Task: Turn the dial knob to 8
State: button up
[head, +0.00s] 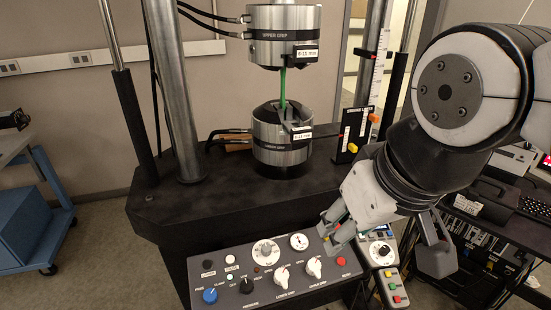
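A sloped control panel (270,278) stands low in the middle of the head view. A large round dial with a light knob (265,252) sits near its top edge, with a smaller white dial (299,241) to the right. The dial numbers are too small to read. Another dark knob (383,251) shows on a small box right of the panel. I cannot tell which one the task means. My gripper (328,238) reaches down over the panel's upper right corner. Its two fingers are apart with nothing visible between them. It appears clear of the large dial.
The panel also carries a blue knob (210,295), a black knob (246,286), two white knobs (281,279) (314,267) and a red button (341,262). The testing machine's lower grip (281,150) rises behind. A small button box (393,287) lies right of the panel.

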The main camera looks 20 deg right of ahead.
aim_at(385, 250)
jog(key=z, duration=0.75)
jog(key=i+l+u, duration=0.1)
jog(key=l, duration=0.15)
jog(key=l+u, duration=0.15)
jog(key=k+z, duration=0.1)
jog(key=k, duration=0.15)
